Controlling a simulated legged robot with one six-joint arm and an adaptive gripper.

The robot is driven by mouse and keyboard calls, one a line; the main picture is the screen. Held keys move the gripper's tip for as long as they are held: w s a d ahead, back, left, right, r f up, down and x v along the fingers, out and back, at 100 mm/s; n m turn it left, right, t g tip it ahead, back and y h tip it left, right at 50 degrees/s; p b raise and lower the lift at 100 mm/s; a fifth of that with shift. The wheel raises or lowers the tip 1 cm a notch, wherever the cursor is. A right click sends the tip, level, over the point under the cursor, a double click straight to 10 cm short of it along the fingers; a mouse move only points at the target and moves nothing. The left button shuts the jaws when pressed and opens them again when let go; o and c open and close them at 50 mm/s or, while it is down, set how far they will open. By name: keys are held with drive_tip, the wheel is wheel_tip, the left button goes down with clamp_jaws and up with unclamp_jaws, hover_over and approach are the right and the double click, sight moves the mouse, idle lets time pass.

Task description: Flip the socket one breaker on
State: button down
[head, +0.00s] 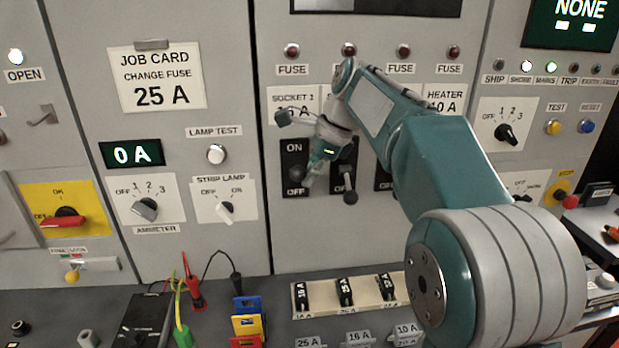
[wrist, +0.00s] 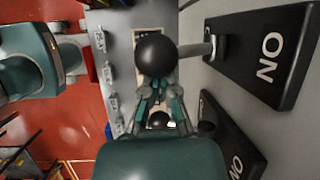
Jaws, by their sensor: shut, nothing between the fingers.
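The socket one breaker (head: 291,153) is a black plate with ON at its top and OFF at its bottom, under the SOCKET 1 label. My gripper (head: 308,184) is in front of its lower right part and hides its lever in the head view. In the wrist view a black ball knob (wrist: 155,52) on a pale stem stands out from the nearer ON plate (wrist: 268,50). My gripper's fingers (wrist: 156,88) are shut and empty, their tips close beside the ball in the picture. I cannot tell whether they touch, or whether that lever is up or down.
The neighbouring breaker's lever (head: 350,197) hangs down at OFF, just right of my gripper. Its plate shows in the wrist view (wrist: 235,140). A fuse tray (head: 322,304) lies on the desk below, with coloured blocks (head: 247,326) to its left.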

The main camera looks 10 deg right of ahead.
idle(0.4)
drive_tip(key=v, duration=1.1)
drive_tip(key=shift+d+r, duration=0.15)
drive_tip(key=shift+r, duration=0.25)
drive_tip(key=s+d+f+n+t+h, duration=0.1)
drive_tip(key=s+f+n+t+h, duration=0.1)
drive_tip(key=s+f+n, duration=0.7)
drive_tip(key=s+d+f+n+t+h, duration=0.2)
drive_tip(key=s+f+n, duration=0.6)
drive_tip(key=s+f, duration=0.5)
drive_tip(key=s, duration=0.5)
drive_tip(key=shift+f+n+t+h, duration=0.3)
drive_tip(key=shift+n+t+h, duration=0.1)
drive_tip(key=shift+s+d, duration=0.1)
